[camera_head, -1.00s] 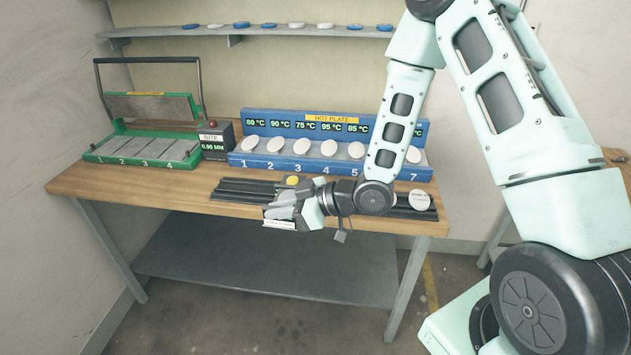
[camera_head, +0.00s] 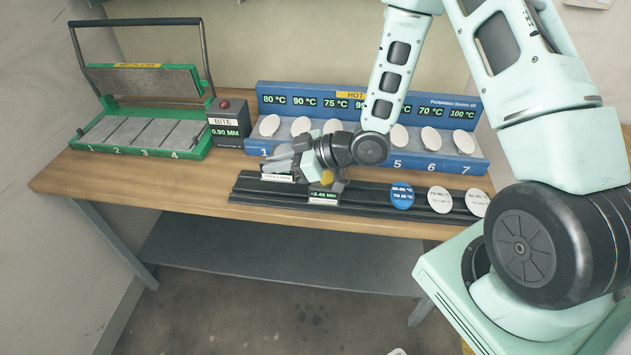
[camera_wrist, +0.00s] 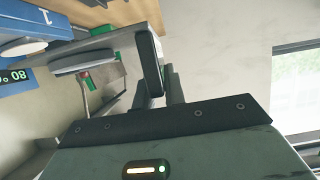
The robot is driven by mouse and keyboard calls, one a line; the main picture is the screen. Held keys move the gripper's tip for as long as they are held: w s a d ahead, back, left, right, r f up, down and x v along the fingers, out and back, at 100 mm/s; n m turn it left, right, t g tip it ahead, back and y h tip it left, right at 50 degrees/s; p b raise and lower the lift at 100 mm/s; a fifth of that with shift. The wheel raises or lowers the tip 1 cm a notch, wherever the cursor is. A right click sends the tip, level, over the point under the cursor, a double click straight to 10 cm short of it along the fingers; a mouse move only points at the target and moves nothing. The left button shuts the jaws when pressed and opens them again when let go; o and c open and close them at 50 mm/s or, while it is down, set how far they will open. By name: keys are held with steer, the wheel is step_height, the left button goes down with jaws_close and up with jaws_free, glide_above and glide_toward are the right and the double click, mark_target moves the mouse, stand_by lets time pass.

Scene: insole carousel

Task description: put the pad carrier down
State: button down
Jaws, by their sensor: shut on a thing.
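My gripper (camera_head: 300,153) is over the left end of the black rails, in front of the blue hot plate's left slots. It is shut on a grey flat piece with a white label at its front, which I take as the pad carrier (camera_head: 278,166). In the wrist view a grey slab (camera_wrist: 118,43) reaches out to the left of my fingers (camera_wrist: 163,82). The carrier's underside is hidden, so I cannot tell whether it touches anything below.
A black gauge (camera_head: 323,195) reading +2.40 MM, with a yellow knob, stands close to the front right of my gripper. The blue hot plate (camera_head: 440,160) holds several white pads. A green press (camera_head: 190,148) stands open at left. Bare wood (camera_head: 200,183) lies left of the rails (camera_head: 360,203).

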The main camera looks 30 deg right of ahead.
step_height(320, 180, down, 8)
steer(key=shift+f+p, duration=0.1)
steer(key=shift+p, duration=0.85)
steer(key=shift+f, duration=0.15)
steer(key=shift+f+b, duration=0.55)
steer(key=shift+b, duration=0.05)
steer(key=c, duration=1.5)
jaws_free()
